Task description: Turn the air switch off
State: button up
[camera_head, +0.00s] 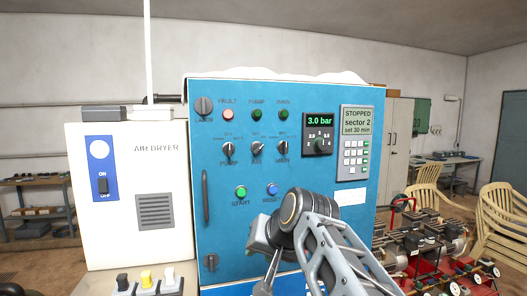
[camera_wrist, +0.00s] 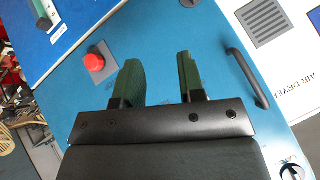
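The blue control cabinet (camera_head: 230,225) stands at the centre of the head view. A row of three small dark selector switches sits on its front. The middle one, whose small label seems to read AIR, is the air switch (camera_head: 257,149); which way it points is too small to tell. My gripper (camera_wrist: 159,72) is open in the wrist view, its two green-padded fingers apart with nothing between them, over blue panel. The switch row does not show in the wrist view. In the head view my arm covers the cabinet's lower right, and the fingers cannot be made out.
A green START button (camera_head: 241,192) and a blue button (camera_head: 272,189) sit below the switches. A handle (camera_head: 205,196) sticks out at the left. A red mushroom button (camera_wrist: 94,62) is left of my fingers.

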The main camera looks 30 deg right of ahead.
jog(key=w+d+r+m+t, duration=0.1)
jog(key=d+r+m+t, duration=0.2)
jog(key=r, duration=0.8)
jog(key=t, duration=0.3)
send_near(260, 149)
jog(key=p+x, duration=0.2)
jog(key=x, duration=0.7)
jog(key=shift+w, duration=0.2)
jog(key=shift+c, duration=0.5)
jog(key=shift+s, duration=0.1)
grip_shut()
